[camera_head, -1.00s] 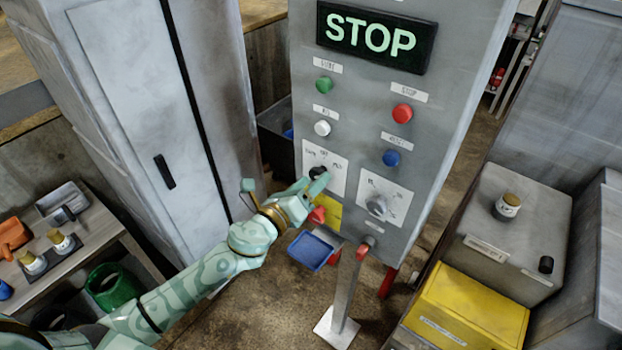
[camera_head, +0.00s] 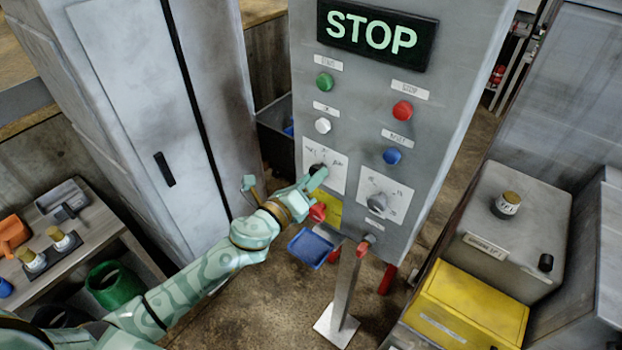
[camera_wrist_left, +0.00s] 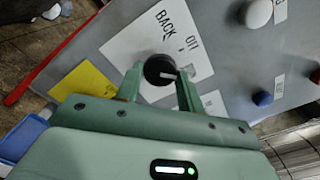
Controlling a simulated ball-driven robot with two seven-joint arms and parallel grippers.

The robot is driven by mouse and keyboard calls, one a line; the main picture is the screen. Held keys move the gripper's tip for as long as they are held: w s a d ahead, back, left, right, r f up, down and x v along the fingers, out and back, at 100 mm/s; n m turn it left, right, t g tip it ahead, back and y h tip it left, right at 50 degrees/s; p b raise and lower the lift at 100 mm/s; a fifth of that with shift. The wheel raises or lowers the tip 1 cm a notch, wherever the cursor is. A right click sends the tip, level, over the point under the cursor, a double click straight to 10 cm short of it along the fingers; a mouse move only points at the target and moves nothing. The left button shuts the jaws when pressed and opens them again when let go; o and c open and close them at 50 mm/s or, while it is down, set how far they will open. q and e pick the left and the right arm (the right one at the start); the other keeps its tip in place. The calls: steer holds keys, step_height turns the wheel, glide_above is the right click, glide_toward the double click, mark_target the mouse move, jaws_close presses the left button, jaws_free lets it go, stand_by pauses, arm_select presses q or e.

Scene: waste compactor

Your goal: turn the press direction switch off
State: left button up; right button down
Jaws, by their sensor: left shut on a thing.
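The press direction switch is a round black knob (camera_wrist_left: 159,68) on a white label plate (camera_head: 338,177), on the grey control panel. In the left wrist view, the plate (camera_wrist_left: 148,38) reads BACK and OFF; its other end is partly hidden by a finger. A white mark on the knob points right, towards the right finger and below the OFF lettering. My left gripper (camera_head: 320,175) is at the knob, with one finger on each side of it (camera_wrist_left: 159,77), shut on it. In the head view, the fingers partly cover the knob. My right gripper is not in view.
A second knob (camera_head: 376,204) sits just right on the panel. Green (camera_head: 324,82), white (camera_head: 323,125), red (camera_head: 402,110) and blue (camera_head: 392,156) buttons are above, under a lit STOP sign (camera_head: 376,36). A blue tray (camera_head: 311,249) sits below my gripper.

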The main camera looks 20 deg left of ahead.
arm_select(q)
steer(key=shift+n+p, duration=0.8)
steer(key=shift+n, duration=3.5)
steer(key=o, duration=1)
steer(key=shift+b+v, duration=1.7)
steer(key=shift+v, duration=6.45)
steer(key=shift+n, duration=0.4)
